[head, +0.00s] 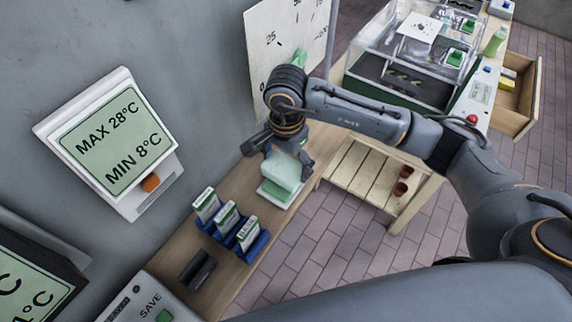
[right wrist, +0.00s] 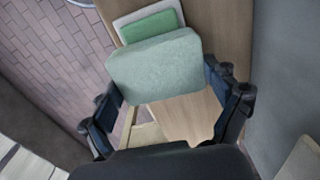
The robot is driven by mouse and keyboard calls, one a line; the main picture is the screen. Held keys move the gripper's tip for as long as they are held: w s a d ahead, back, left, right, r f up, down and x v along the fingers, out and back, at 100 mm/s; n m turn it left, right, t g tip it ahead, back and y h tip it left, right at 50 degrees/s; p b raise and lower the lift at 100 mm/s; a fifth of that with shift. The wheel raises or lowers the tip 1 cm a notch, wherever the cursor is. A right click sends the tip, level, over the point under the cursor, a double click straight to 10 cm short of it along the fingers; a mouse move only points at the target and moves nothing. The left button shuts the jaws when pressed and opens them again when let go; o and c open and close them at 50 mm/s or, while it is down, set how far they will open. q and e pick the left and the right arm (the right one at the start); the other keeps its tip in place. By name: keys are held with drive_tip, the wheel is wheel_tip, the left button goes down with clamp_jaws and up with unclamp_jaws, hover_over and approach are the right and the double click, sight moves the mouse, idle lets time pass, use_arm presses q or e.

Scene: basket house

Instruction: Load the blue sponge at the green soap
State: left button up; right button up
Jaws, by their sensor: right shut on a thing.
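My right gripper (head: 274,152) is over the wooden shelf below the dial board, shut on a pale blue-green sponge (head: 287,169). In the right wrist view the sponge (right wrist: 153,70) sits between the two fingers (right wrist: 162,88). The green soap (right wrist: 150,27) is a flat green block on a white dish (right wrist: 121,24), just beyond the sponge's far edge. In the head view the green soap (head: 277,190) shows just below the sponge, on its dish. I cannot tell whether sponge and soap touch. My left gripper is not in view.
Several blue holders with cards (head: 228,222) stand on the shelf (head: 232,185) near the soap. A wall display (head: 110,143) is at left. A low slatted table (head: 365,175) with red-brown cups (head: 401,188) and a clear case (head: 410,50) are at right.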

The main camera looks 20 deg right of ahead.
sight(286, 165)
drive_tip(key=shift+r+p, duration=0.75)
drive_tip(key=shift+r, duration=1.55)
